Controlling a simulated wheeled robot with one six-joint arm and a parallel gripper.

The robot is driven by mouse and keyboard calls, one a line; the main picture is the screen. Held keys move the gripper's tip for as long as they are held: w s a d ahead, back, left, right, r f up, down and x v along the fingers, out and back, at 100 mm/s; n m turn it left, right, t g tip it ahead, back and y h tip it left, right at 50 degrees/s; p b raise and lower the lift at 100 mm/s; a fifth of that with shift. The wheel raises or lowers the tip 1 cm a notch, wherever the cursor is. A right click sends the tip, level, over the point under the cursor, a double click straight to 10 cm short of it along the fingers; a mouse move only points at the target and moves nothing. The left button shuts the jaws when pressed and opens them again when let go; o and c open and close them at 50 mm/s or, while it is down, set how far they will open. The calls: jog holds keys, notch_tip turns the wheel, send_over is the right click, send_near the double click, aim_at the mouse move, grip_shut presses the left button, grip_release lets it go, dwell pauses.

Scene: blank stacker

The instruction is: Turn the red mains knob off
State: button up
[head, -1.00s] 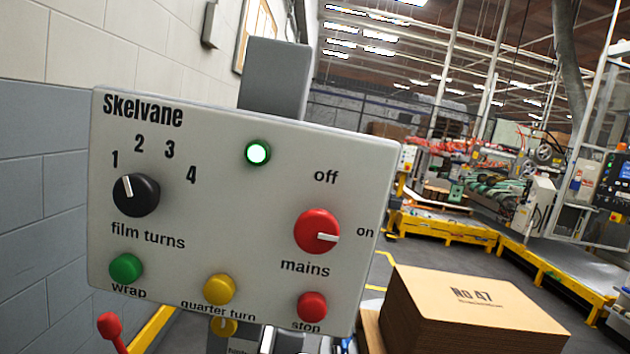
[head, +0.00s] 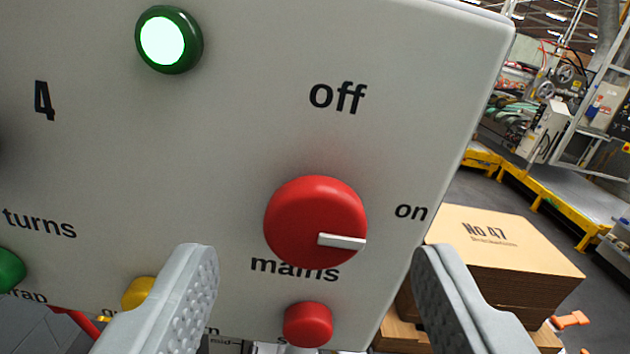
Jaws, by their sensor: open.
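The red mains knob (head: 310,215) sits on the pale grey control panel (head: 235,140). Its white pointer (head: 341,241) points right, towards the "on" label (head: 411,212). The "off" label (head: 338,97) stands above the knob. The lamp (head: 164,40) at upper left glows whitish green in a dark green rim. My gripper (head: 315,290) is open and empty. Its two grey fingers show at the bottom, one left and one right of the knob and lower in the picture. They appear apart from the knob.
The red stop button (head: 308,324) sits just below the knob, between the fingers in the picture. A yellow button (head: 138,292) and a green button (head: 8,270) are at lower left. A stack of cardboard marked No 47 (head: 505,240) stands right, beyond the panel's edge.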

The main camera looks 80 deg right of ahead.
aim_at(313, 234)
jog(key=shift+x, duration=1.5)
jog(key=c, duration=1)
